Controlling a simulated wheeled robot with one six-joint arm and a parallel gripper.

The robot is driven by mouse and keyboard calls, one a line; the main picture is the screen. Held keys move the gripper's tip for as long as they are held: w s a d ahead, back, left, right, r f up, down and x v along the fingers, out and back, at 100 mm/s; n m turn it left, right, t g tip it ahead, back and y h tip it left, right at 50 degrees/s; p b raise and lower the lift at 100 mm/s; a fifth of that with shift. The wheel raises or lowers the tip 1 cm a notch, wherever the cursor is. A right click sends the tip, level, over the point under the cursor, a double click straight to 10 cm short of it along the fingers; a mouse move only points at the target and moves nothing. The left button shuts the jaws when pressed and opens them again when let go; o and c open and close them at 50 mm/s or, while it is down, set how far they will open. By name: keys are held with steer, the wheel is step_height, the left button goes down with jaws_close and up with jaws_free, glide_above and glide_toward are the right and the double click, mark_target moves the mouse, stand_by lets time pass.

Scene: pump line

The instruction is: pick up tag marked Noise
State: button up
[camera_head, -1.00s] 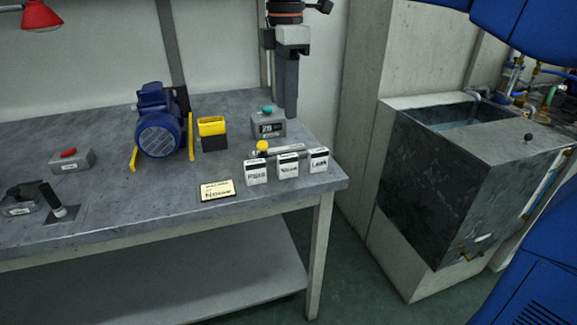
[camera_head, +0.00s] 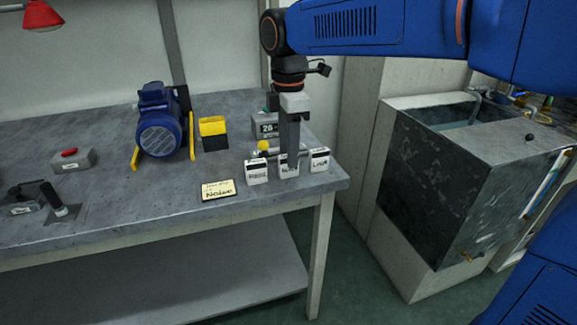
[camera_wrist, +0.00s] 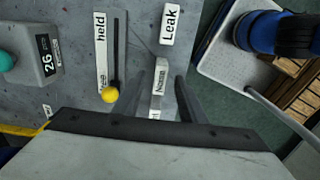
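In the wrist view the Noise tag (camera_wrist: 160,78) lies between the two fingers, with visible space on the sides. My gripper (camera_head: 290,163) points down over it and hides part of it in the head view. In the wrist view my gripper (camera_wrist: 163,92) is open. The Press tag (camera_head: 257,172) stands to the left and the Leak tag (camera_head: 320,160) to the right, both close by.
A yellow card (camera_head: 218,190) reading "Noise" lies to the left. A yellow-knobbed rod (camera_wrist: 110,94) and a strip marked "held" (camera_wrist: 101,50) lie near the tags. A grey box marked 26 (camera_head: 267,128) stands behind. A blue pump (camera_head: 160,135) is farther left.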

steer(key=shift+f, duration=0.35)
steer(key=shift+c, duration=0.4)
jaws_close()
steer(key=shift+r, duration=0.1)
